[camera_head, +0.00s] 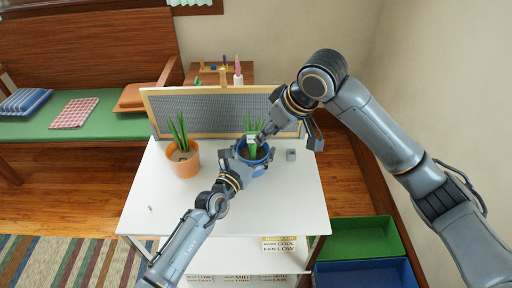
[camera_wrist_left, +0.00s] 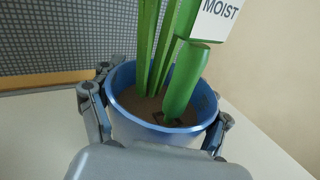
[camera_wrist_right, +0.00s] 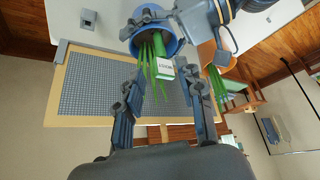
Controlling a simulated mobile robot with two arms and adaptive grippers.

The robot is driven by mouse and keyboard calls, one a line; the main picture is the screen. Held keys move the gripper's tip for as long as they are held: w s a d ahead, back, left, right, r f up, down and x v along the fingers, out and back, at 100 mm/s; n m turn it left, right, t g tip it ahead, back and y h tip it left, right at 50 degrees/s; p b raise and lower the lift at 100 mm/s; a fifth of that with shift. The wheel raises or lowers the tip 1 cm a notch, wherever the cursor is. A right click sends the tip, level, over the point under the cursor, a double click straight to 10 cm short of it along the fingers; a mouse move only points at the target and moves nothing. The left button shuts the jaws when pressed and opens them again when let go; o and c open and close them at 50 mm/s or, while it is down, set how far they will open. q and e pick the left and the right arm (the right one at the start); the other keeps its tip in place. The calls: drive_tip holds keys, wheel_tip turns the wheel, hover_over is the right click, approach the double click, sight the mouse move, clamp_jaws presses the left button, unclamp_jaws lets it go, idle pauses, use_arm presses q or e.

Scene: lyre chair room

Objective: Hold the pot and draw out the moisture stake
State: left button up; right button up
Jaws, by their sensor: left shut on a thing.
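A blue pot (camera_head: 262,171) with a green plant stands on the white table, at the right in front of the pegboard. The moisture stake has a thick green body (camera_wrist_left: 187,82) set in the soil and a white label marked MOIST (camera_wrist_left: 214,18); the label also shows in the right wrist view (camera_wrist_right: 165,68). My left gripper (camera_wrist_left: 157,118) is shut on the pot, one finger on each side of it. My right gripper (camera_wrist_right: 165,98) is open above the pot, its fingers apart, with the label just beyond and between the fingertips. Its fingertips are small in the head view (camera_head: 262,136).
An orange pot (camera_head: 184,165) with a plant stands left on the white table (camera_head: 150,206). A small grey block (camera_head: 291,155) lies right of the blue pot. The pegboard (camera_head: 205,112) stands along the back edge. Green and blue bins (camera_head: 361,238) are at lower right.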

drive_tip(key=shift+o, duration=0.5)
drive_tip(key=shift+a, duration=0.1)
drive_tip(key=m+h, duration=0.4)
drive_tip(key=m, duration=0.5)
approach(253, 135)
drive_tip(key=x, duration=1.2)
drive_tip(key=shift+w+f, duration=0.1)
drive_tip(key=shift+f, duration=0.1)
clamp_jaws()
